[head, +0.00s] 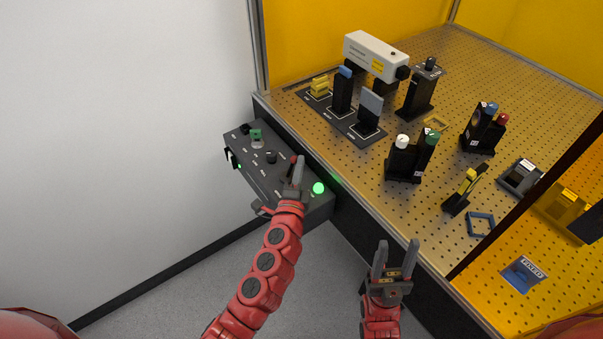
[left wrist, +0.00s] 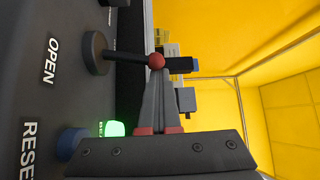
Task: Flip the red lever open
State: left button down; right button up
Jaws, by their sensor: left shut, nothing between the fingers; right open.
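The red lever is a black stick with a red ball end (left wrist: 156,60), on a round dark base (left wrist: 95,53) beside the printed word OPEN. It stands out from the face of a dark control box (head: 322,206). In the head view a bit of its red end (head: 293,158) shows beside my left gripper (head: 299,161); the rest is hidden. My left gripper is shut and empty, and in the left wrist view its fingertips (left wrist: 157,84) are at the red ball. I cannot tell whether they touch it. My right gripper (head: 397,246) is open and empty, off the table's front edge.
A green lit button (left wrist: 115,128) and a blue button (left wrist: 72,143) by the word RESET are near the lever. The perforated optical table (head: 440,150) holds several mounts and a white laser housing (head: 375,54). Open floor lies in front of the box.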

aim_at(287, 176)
pick_arm(q)
jog(key=b, duration=0.3)
jog(key=shift+s+a+f+n+t, duration=0.15)
jog(key=shift+s+a+n+t, duration=0.1)
jog(key=shift+n+t, duration=0.15)
jog(key=shift+s+a+b, duration=0.15)
jog(key=shift+a+b, duration=0.1)
jog(key=shift+b, duration=0.95)
jog(key=shift+s+a+n+t+y+b, duration=0.3)
jog(key=shift+n+b, duration=0.4)
jog(key=shift+b, duration=0.55)
jog(key=shift+s+a+b, duration=0.15)
jog(key=shift+a+b, duration=0.25)
jog(key=shift+b, duration=0.5)
jog(key=shift+s+a+b, duration=0.2)
jog(key=shift+a+b, duration=0.1)
jog(key=shift+b, duration=0.2)
jog(key=shift+a+r, duration=0.1)
jog(key=shift+r, duration=0.15)
jog(key=shift+s+f, duration=0.25)
jog(key=shift+s, duration=0.2)
jog(key=v, duration=1.6)
jog(key=shift+s+f, duration=0.2)
jog(key=shift+a, duration=0.1)
